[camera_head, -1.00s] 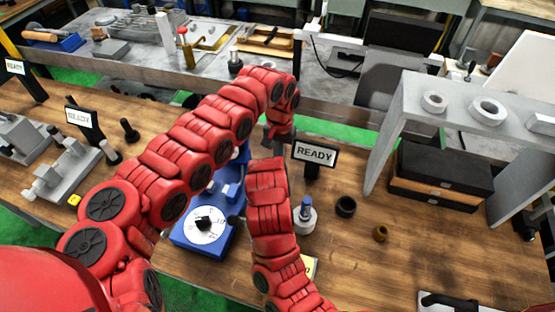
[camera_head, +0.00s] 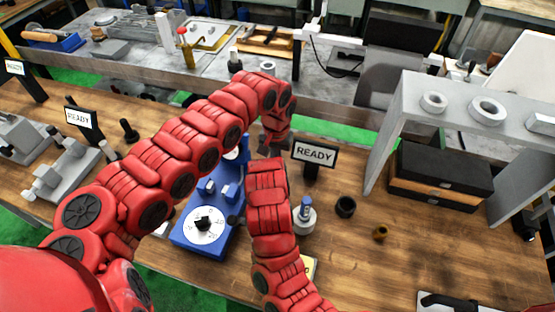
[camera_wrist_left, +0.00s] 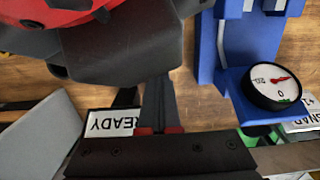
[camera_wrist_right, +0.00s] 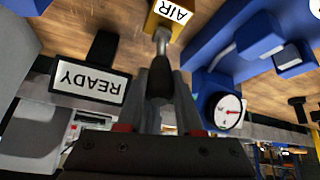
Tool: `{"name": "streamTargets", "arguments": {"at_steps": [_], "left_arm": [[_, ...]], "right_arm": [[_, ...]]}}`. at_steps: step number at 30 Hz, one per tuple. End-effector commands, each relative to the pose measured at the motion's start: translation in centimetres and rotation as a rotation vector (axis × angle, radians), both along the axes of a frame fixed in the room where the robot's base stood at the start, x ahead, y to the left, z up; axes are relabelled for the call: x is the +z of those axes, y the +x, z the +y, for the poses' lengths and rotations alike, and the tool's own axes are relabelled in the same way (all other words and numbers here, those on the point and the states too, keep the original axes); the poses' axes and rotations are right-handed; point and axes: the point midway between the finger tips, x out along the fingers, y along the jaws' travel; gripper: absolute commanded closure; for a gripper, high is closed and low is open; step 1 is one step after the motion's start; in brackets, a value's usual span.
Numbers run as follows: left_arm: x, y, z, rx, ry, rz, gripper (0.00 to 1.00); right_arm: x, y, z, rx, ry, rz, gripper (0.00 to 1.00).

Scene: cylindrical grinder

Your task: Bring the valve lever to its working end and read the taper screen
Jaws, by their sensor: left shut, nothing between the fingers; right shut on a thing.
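The valve lever rises from a yellow block marked AIR (camera_wrist_right: 172,11) in the right wrist view, with a metal stem (camera_wrist_right: 161,40) and dark handle (camera_wrist_right: 159,78). My right gripper (camera_wrist_right: 158,100) is shut on that handle. In the head view my right arm hides the right gripper and lever. My left gripper (camera_wrist_left: 157,105) is shut and empty, close to my right arm's dark wrist parts; in the head view it points down (camera_head: 273,140). A black-framed screen reading READY (camera_head: 314,154) stands just right of it; it also shows upside down in the right wrist view (camera_wrist_right: 90,84).
A blue fixture (camera_head: 228,188) with a white dial (camera_head: 204,228) stands left of my right arm. A round gauge (camera_wrist_left: 277,87) is mounted on blue. Two more READY screens (camera_head: 79,119) (camera_head: 15,68) stand left. A grey shelf (camera_head: 390,130) stands right; the front-right wood is mostly clear.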

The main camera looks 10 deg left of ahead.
Motion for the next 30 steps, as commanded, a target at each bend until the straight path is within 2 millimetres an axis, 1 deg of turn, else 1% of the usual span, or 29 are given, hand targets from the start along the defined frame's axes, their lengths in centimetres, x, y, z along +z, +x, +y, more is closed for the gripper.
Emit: {"name": "streamTargets", "arguments": {"at_steps": [1,6,7,11,19,23,26,30], "left_arm": [[-0.4,-1.0,-0.2,-0.006,0.004,0.033,1.0],[-0.6,-1.3,-0.2,-0.008,0.004,0.043,1.0],[-0.6,-1.4,-0.2,-0.008,0.004,0.044,1.0],[-0.6,-1.3,-0.3,-0.009,0.003,0.043,1.0],[-0.5,-1.1,-0.3,-0.007,0.002,0.033,1.0],[-0.5,-1.0,-0.3,-0.006,0.002,0.031,1.0],[-0.4,-0.9,-0.3,-0.006,0.001,0.029,1.0],[-0.4,-0.8,-0.2,-0.005,0.002,0.026,1.0]], "right_arm": [[0.1,0.2,-0.2,-0.005,0.0,-0.006,1.0],[0.1,0.3,-0.3,-0.006,0.0,-0.008,1.0],[0.1,0.3,-0.3,-0.006,0.0,-0.009,0.59],[0.2,0.4,-0.3,-0.008,0.0,-0.012,0.36],[0.3,0.3,-0.2,-0.007,0.001,-0.011,0.35],[1.1,-0.2,-0.2,-0.005,0.001,-0.014,0.35],[1.0,-1.9,-0.1,-0.003,0.0,-0.008,0.35],[1.0,-5.0,-0.1,0.0,-0.002,-0.009,0.35]]}}
